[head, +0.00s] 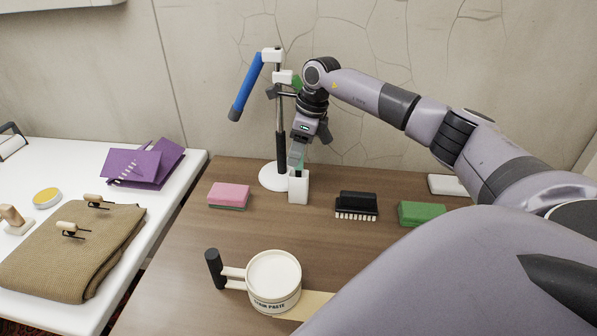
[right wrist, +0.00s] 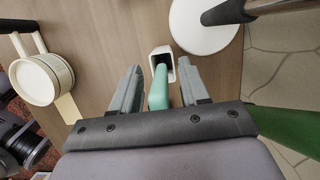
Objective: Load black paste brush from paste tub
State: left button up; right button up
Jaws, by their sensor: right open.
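The black brush (head: 356,203) lies on the wooden table with its pale bristles showing, right of a white square holder (head: 298,188). The paste tub (head: 274,290), round and white with lettering and a side handle, stands at the front of the table; it also shows in the right wrist view (right wrist: 42,80). My right gripper (head: 296,162) points down just above the white holder. In the right wrist view its fingers (right wrist: 158,88) are open, one on each side of a teal handle (right wrist: 159,88) that stands in the holder. My left gripper is not in view.
A stand (head: 281,150) with a blue-handled tool (head: 246,86) rises behind the holder. A pink sponge (head: 229,195) and a green sponge (head: 421,213) lie on the table. A white table (head: 170,215) at left bears a brown folded cloth (head: 75,250) and purple cloth (head: 143,163).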

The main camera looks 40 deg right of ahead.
grip_shut()
jog(key=shift+r, duration=0.15)
notch_tip(320, 180, up, 6)
jog(key=p, duration=0.5)
jog(key=shift+r, duration=2.4)
jog(key=s+a+b, duration=0.1)
jog(key=s+a, duration=0.7)
jog(key=a, duration=0.3)
jog(key=s+a+b, duration=0.1)
jog(key=s+a, duration=0.7)
jog(key=a, duration=0.2)
jog(key=shift+a+r+b, duration=0.2)
jog(key=shift+a+b, duration=0.15)
jog(key=shift+b, duration=0.05)
jog(key=shift+f, duration=0.2)
